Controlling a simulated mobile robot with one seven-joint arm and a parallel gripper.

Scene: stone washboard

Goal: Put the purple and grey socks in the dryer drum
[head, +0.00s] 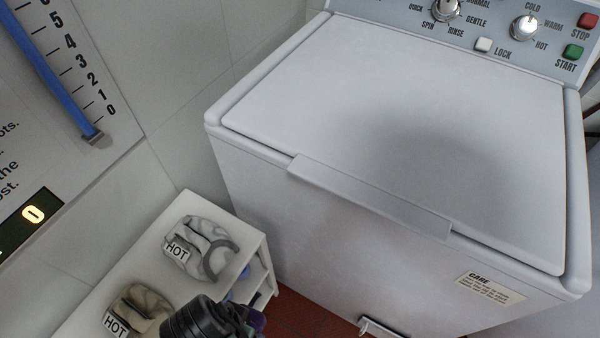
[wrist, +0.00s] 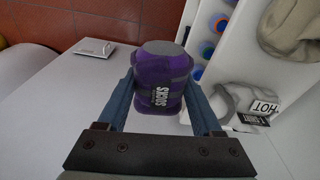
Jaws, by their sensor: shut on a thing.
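My gripper (wrist: 161,78) is shut on a rolled purple and grey bundle, the socks (wrist: 158,92), with a label reading SOCKS. The bundle sits between the two fingers with its grey end outward. In the head view the dark end of my arm is at the bottom edge, and a bit of the purple socks (head: 258,321) shows beside it, in front of the shelf unit. I cannot make out a dryer drum in either view.
A white top-loading machine (head: 390,130) with its lid shut fills the right. A white shelf unit (head: 100,290) holds a grey-white bundle (head: 200,248) and a beige bundle (head: 138,308), both labelled HOT. Coloured round items (wrist: 208,50) sit inside its shelves. Red floor tiles (head: 310,312) show between.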

